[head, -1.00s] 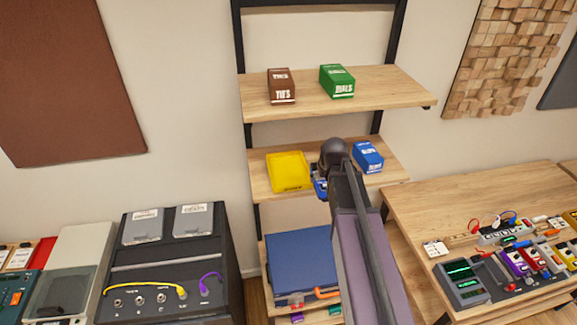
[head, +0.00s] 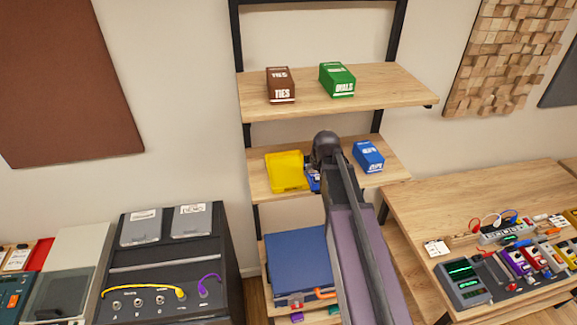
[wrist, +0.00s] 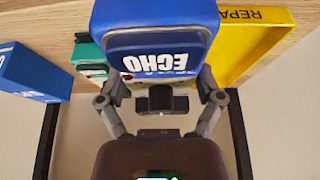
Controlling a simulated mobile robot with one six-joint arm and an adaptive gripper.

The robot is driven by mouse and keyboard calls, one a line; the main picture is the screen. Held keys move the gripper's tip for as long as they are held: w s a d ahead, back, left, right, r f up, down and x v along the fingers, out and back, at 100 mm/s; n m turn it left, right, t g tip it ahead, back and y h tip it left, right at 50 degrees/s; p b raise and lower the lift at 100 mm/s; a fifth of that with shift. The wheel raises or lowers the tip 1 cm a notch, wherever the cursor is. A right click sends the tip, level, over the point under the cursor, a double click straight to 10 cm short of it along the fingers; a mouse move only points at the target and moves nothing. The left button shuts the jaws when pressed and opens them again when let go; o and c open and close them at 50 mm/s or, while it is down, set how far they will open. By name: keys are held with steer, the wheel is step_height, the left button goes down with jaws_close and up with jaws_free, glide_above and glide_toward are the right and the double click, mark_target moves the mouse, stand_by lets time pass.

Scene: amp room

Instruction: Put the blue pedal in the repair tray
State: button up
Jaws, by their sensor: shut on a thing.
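The blue pedal (wrist: 155,22), marked ECHO, is between my gripper's fingers (wrist: 162,88) in the wrist view, and the gripper is shut on it. In the head view a small part of the pedal (head: 313,178) shows beside my arm, which hides the rest of it and the fingers. The yellow repair tray (head: 287,160) is on the middle shelf, just left of the pedal. Its wall also shows at the upper right of the wrist view (wrist: 258,18). I cannot tell whether pedal and tray touch.
A blue box (head: 368,156) stands on the same shelf, right of my arm. A teal item (wrist: 87,55) is partly hidden behind the pedal in the wrist view. Brown (head: 281,86) and green (head: 338,79) boxes stand on the shelf above (head: 400,92).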

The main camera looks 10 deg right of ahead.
steer(key=w+a, duration=0.2)
steer(key=w, duration=0.1)
steer(key=w+a, duration=0.2)
steer(key=w, duration=0.1)
steer(key=w+a+f+b, duration=0.1)
steer(key=w+a, duration=0.2)
steer(key=w, duration=0.1)
steer(key=shift+f, duration=0.1)
steer(key=shift+w+a, duration=0.35)
steer(key=shift+w, duration=0.15)
steer(key=shift+a+f+b, duration=0.1)
steer(key=shift+f+b, duration=0.25)
steer(key=shift+b, duration=0.05)
steer(key=shift+f+b, duration=1.45)
steer(key=shift+f, duration=0.15)
steer(key=o, duration=1.1)
steer(key=shift+c, duration=0.2)
steer(key=shift+r, duration=0.2)
